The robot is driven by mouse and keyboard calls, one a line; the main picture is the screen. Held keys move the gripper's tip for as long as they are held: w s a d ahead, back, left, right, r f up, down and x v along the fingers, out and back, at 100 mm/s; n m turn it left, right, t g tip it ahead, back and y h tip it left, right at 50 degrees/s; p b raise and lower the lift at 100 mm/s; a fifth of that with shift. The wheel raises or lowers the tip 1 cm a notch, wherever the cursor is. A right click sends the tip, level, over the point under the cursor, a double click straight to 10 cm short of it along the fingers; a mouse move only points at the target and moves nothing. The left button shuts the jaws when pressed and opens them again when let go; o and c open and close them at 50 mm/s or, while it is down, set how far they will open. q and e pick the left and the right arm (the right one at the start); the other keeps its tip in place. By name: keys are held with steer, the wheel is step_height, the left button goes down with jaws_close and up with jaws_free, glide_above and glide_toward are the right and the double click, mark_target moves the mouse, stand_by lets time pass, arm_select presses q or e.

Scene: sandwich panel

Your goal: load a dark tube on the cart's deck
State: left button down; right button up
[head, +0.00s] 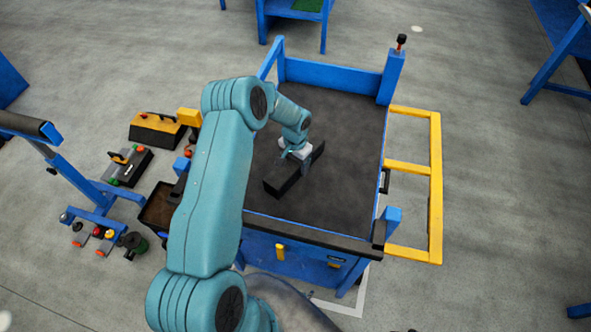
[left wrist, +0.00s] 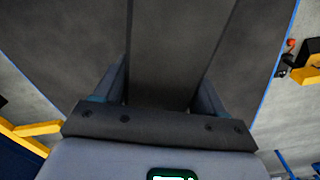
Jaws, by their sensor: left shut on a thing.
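The dark tube (head: 283,183), a square black bar, lies over the cart's dark deck (head: 345,110), slanting from lower left to upper right. I cannot tell whether it touches the deck. My left gripper (head: 303,165) is shut on the tube near its middle and hides part of it. In the left wrist view the tube (left wrist: 175,45) runs between the two fingers of my left gripper (left wrist: 160,88), with the grey deck (left wrist: 75,40) on both sides. My right gripper is not in view.
The cart has a blue back rail (head: 330,76), blue corner posts and a yellow frame (head: 434,190) on its right. Yellow and black boxes (head: 155,130) and small parts lie on the floor at left. A blue stand (head: 85,185) is at far left. The rest of the deck is clear.

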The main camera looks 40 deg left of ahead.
arm_select(q)
steer(key=shift+a+f, duration=0.1)
steer(key=shift+f, duration=2.4)
steer(key=shift+c, duration=2.4)
jaws_free()
steer(key=shift+f, duration=0.2)
steer(key=o, duration=0.4)
steer(key=shift+r, duration=0.1)
